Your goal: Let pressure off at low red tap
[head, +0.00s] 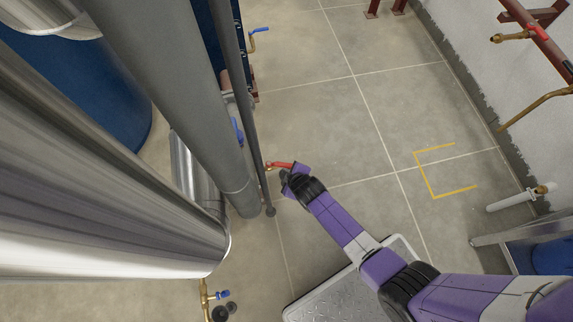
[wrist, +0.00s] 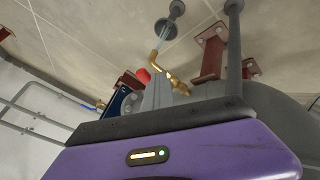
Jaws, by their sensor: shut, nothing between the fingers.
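The low red tap (head: 280,165) has a red lever on a brass fitting, beside a thin grey pipe near the floor. In the wrist view the lever's red end (wrist: 143,76) shows just left of my fingers, with a bent brass pipe (wrist: 158,58) behind. My gripper (head: 285,175) is shut and empty, right beside the lever. In the wrist view my gripper (wrist: 163,82) reaches up to the tap and hides part of it. I cannot tell whether the fingers touch the lever.
A grey pipe (head: 170,80) and a shiny clad pipe (head: 100,170) crowd the left. Blue-handled taps (head: 237,130) sit nearby. The tiled floor around the yellow marking (head: 433,196) is clear.

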